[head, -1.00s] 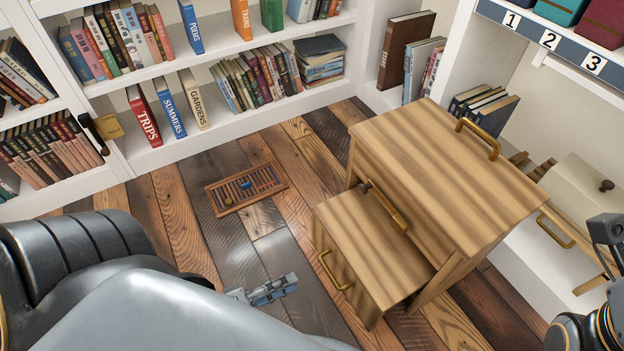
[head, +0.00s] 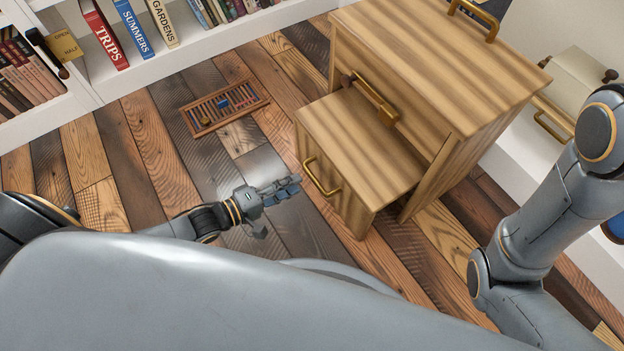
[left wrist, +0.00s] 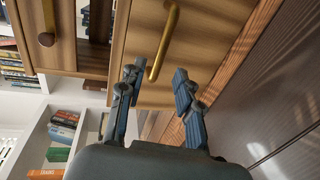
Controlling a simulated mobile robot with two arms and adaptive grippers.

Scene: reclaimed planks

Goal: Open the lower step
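The wooden step cabinet (head: 450,62) stands right of centre in the head view. Its lower step (head: 358,150) sticks out in front of the taller part. A curved brass handle (head: 321,177) is on the lower step's front face. My left gripper (head: 291,187) is low over the floor, just left of this handle, with a small gap between. In the left wrist view the gripper (left wrist: 157,73) is open and empty, its fingers apart. The brass handle (left wrist: 167,35) lies ahead, its near end between the fingers in the picture. My right arm shows at right; its gripper is out of view.
A slatted wooden tray or frame (head: 225,107) with small coloured pieces lies on the plank floor. Another brass handle (head: 377,97) and a dark knob (head: 346,80) are above the step. White bookshelves stand behind. The floor left of the cabinet is mostly clear.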

